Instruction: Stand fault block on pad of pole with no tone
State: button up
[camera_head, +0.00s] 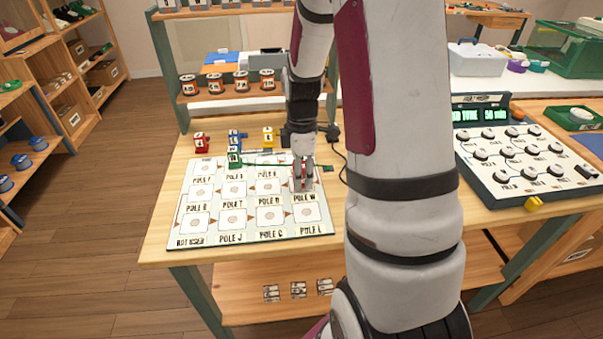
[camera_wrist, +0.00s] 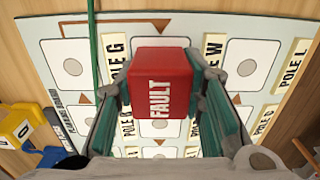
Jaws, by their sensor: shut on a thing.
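My gripper (camera_head: 303,183) is shut on the red fault block (camera_wrist: 162,85), marked FAULT in white. The wrist view shows the block between the two fingers (camera_wrist: 162,110), with the board behind it. In the head view they are over the right part of the pad board (camera_head: 252,237), near the POLE W label (camera_head: 305,197). The block hides the pad behind it, and I cannot tell whether it touches the board. A console display (camera_head: 480,115) at the right has green text that appears to read NO TONE.
A thin green rod (camera_head: 275,164) lies there too. The phone panel (camera_head: 520,160) is right of my arm.

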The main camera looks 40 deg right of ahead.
jog(key=shift+f, duration=0.2)
jog(key=o, duration=1.2)
jog(key=shift+r, duration=0.1)
notch_tip(320, 180, up, 12)
jog(key=shift+r+p, duration=0.1)
jog(key=shift+p, duration=0.8)
jog(key=s+a+r+m+t, duration=0.2)
jog(key=s+a+r+m, duration=0.65)
jog(key=s+a, duration=0.65)
jog(key=s+a+m, duration=0.1)
jog(key=s, duration=0.1)
jog(key=s+a, duration=0.2)
jog(key=s, duration=0.1)
jog(key=s+a+r+m, duration=0.1)
jog(key=s+a, duration=0.1)
jog(key=shift+s+m, duration=0.2)
jog(key=shift+m, duration=0.15)
